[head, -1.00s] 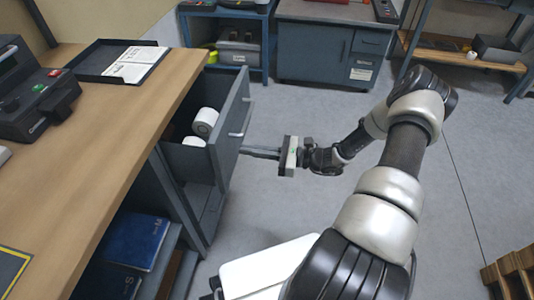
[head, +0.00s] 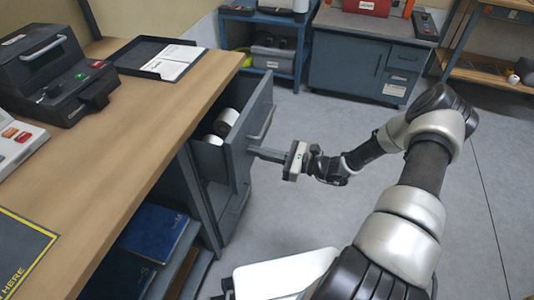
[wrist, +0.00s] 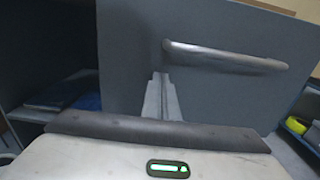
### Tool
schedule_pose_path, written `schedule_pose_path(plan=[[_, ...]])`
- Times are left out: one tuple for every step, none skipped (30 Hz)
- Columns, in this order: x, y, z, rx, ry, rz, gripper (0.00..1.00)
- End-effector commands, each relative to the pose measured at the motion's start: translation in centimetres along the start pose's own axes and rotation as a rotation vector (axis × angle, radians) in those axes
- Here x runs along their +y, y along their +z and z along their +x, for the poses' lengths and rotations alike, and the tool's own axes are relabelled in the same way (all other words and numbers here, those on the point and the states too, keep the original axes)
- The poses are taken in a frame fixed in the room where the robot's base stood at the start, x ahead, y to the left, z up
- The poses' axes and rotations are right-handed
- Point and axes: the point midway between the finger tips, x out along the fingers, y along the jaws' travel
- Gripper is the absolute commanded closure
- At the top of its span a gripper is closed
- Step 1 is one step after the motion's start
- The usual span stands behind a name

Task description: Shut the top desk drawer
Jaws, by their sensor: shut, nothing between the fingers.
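The top desk drawer (head: 240,135) stands partly open under the wooden desk top, with its front pulled out to the right. White rolls (head: 229,117) lie inside it. Its bar handle (head: 262,125) is on the front panel and also shows in the wrist view (wrist: 225,57). My gripper (head: 252,151) is shut and empty. Its fingertips point at the drawer front, below the handle. In the wrist view my fingers (wrist: 161,82) reach the grey drawer front (wrist: 225,100) near the handle's left end and seem to touch it; exact contact is hard to tell.
The desk top (head: 150,130) holds a dark machine (head: 55,75) and a black tray (head: 150,58) with paper. Blue binders (head: 155,235) sit on an open shelf below. A grey cabinet (head: 350,65) stands at the back. The floor right of the drawer is clear.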

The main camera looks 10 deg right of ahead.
Motion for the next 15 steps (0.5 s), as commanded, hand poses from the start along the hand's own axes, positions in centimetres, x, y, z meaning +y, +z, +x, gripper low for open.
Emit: schedule_pose_path(plan=[[0.1, 0.0, 1.3, -0.001, 0.003, 0.001, 1.0], [0.1, 0.0, 1.9, -0.002, 0.004, 0.001, 1.0], [0.1, 0.0, 2.9, -0.002, 0.004, 0.002, 1.0], [0.1, 0.0, 3.5, -0.002, 0.003, 0.002, 1.0], [0.1, 0.0, 4.2, -0.002, 0.004, 0.002, 1.0], [0.2, 0.0, 5.0, -0.002, 0.004, 0.001, 1.0], [0.1, 0.0, 5.7, -0.002, 0.003, 0.001, 1.0], [0.1, 0.0, 6.3, -0.002, 0.004, 0.001, 1.0], [0.1, 0.0, 7.1, -0.002, 0.004, 0.001, 1.0], [0.1, 0.0, 7.6, -0.001, 0.003, 0.001, 1.0], [0.1, 0.0, 8.2, -0.002, 0.002, 0.001, 1.0], [0.1, 0.0, 8.8, -0.002, 0.003, 0.001, 1.0], [0.1, 0.0, 9.3, -0.001, 0.003, 0.001, 1.0], [0.1, 0.0, 9.7, -0.001, 0.002, 0.001, 1.0], [0.1, 0.0, 10.2, -0.001, 0.002, 0.001, 1.0]])
